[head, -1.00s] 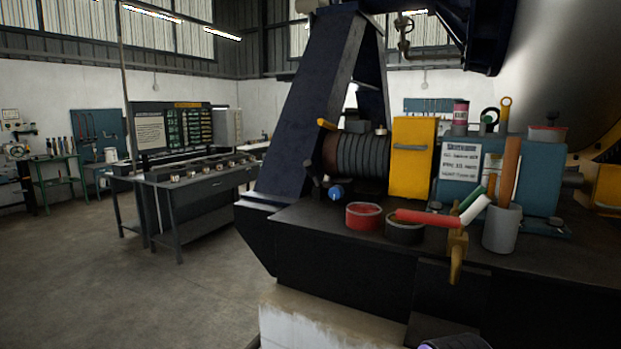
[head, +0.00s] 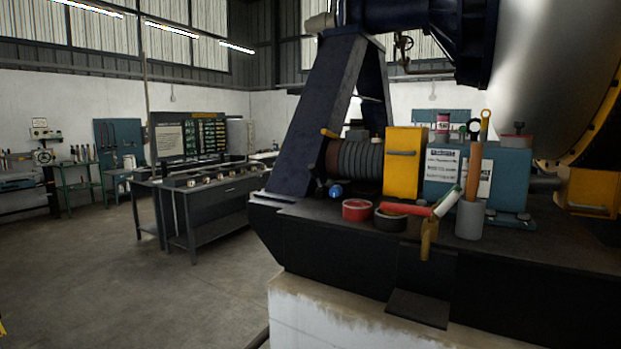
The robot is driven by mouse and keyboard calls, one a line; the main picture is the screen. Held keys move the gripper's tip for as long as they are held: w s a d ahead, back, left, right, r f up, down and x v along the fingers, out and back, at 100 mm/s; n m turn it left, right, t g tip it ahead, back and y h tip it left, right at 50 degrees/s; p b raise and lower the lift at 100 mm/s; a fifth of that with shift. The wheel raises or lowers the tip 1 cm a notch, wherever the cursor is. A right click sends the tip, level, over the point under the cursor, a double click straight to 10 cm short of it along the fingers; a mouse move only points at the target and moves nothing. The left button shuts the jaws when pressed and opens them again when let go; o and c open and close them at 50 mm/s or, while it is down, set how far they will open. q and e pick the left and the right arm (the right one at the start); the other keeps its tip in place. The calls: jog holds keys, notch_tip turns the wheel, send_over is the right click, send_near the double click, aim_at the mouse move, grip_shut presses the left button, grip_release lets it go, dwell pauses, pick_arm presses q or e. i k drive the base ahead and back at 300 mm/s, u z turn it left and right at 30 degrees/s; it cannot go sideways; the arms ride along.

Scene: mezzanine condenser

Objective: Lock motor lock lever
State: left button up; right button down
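No part is plainly marked as the motor lock lever. A ribbed dark motor (head: 358,160) sits on the black machine base, with a small yellow-orange handle (head: 329,133) at its upper left. At the front edge of the base, a red bar (head: 404,209) lies nearly level beside a brass-coloured piece (head: 427,240) that hangs over the edge. I cannot tell whether the red bar is joined to it. A white, green-tipped bar (head: 448,201) slants up beside them. Neither of my grippers is in view.
On the base (head: 330,222) stand a red tin (head: 356,210), a dark round tin (head: 389,221), a grey cup (head: 470,220), a yellow box (head: 402,163) and a blue housing (head: 510,172). Open floor (head: 110,285) lies in front.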

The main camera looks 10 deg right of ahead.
aim_at(313, 172)
jog(key=u, duration=0.9)
jog(key=i, duration=0.95)
jog(key=z, duration=1.05)
